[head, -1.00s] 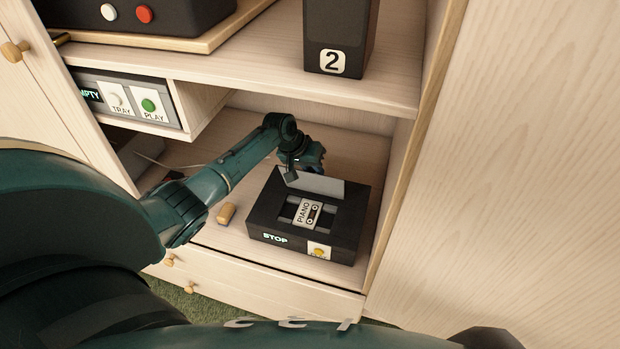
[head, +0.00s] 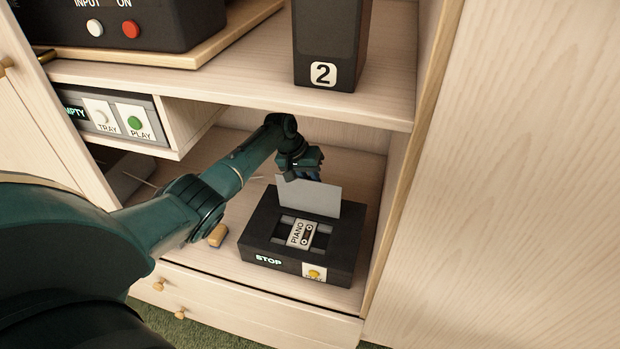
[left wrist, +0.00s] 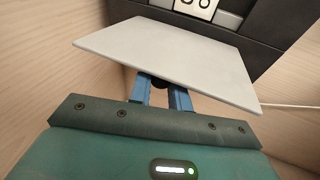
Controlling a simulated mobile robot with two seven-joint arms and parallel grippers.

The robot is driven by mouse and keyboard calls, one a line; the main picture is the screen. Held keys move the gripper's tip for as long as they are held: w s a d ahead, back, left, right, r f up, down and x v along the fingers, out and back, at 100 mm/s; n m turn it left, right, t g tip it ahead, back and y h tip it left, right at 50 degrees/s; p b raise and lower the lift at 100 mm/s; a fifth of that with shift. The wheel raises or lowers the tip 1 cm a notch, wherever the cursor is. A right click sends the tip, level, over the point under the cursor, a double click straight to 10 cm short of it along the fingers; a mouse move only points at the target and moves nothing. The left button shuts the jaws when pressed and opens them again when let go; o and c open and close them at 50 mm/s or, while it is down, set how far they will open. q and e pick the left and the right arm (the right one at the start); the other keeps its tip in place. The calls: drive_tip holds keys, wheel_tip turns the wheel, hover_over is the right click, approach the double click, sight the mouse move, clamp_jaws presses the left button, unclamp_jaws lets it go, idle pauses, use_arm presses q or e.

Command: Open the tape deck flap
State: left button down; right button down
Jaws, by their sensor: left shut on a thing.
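The tape deck (head: 345,240) is a black box on the lower shelf, with a lit STOP sign and a yellow button on its front. Its grey flap (head: 310,198) stands raised at the back edge of the opening. A cassette marked PIANO (head: 299,233) lies uncovered in the deck. My left gripper (head: 312,176) is behind the flap's upper edge and shut on it. In the left wrist view the blue fingers (left wrist: 161,92) meet the flap (left wrist: 165,60), which hides their tips. My right gripper is not in view.
A small wooden block (head: 217,236) lies left of the deck. The shelf's right wall (head: 398,190) is close to the deck. Above are a black speaker marked 2 (head: 325,40) and a tray player (head: 115,115).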

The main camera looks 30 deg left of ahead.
use_arm(q)
drive_tip(key=shift+w, duration=0.1)
drive_tip(key=c, duration=1.3)
unclamp_jaws()
drive_tip(key=p+v, duration=0.2)
drive_tip(key=v, duration=1.1)
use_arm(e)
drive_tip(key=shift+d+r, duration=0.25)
